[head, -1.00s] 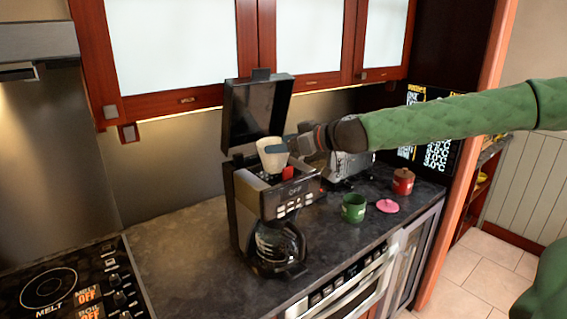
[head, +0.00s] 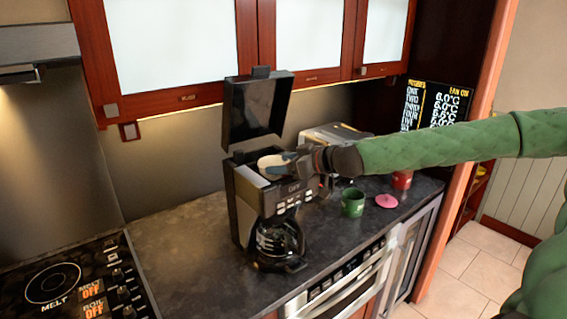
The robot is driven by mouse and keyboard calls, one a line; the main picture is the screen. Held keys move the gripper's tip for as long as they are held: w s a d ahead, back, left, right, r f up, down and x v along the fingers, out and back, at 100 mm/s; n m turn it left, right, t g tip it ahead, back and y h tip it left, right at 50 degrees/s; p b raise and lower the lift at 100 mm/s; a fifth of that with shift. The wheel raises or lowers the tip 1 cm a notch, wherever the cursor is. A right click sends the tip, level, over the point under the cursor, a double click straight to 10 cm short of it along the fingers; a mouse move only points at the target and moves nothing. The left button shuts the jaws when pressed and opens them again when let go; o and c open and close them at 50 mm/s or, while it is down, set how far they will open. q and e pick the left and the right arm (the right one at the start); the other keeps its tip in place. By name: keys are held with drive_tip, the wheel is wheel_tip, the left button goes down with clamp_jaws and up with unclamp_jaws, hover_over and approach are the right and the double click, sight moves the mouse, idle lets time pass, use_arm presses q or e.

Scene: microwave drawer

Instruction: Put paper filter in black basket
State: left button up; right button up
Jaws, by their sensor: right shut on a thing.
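The coffee maker (head: 243,207) stands on the counter with its black lid (head: 257,106) raised and its glass carafe (head: 277,243) in place below. My right gripper (head: 281,164) is at the open top of the machine, shut on the white paper filter (head: 269,161). Only the filter's upper part shows; its lower part is down inside the opening. The black basket is hidden by the filter, the gripper and the machine's rim, so I cannot tell whether the filter touches it. My left gripper is not in view.
A green mug (head: 352,202), a pink disc (head: 387,201) and a red canister (head: 402,180) stand right of the machine. A toaster (head: 335,136) is behind my right arm. The cooktop (head: 62,285) is at lower left. The counter between is clear.

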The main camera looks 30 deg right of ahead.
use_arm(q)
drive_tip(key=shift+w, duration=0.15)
use_arm(e)
drive_tip(key=shift+f, duration=0.15)
drive_tip(key=o, duration=0.9)
drive_tip(key=shift+o, duration=0.2)
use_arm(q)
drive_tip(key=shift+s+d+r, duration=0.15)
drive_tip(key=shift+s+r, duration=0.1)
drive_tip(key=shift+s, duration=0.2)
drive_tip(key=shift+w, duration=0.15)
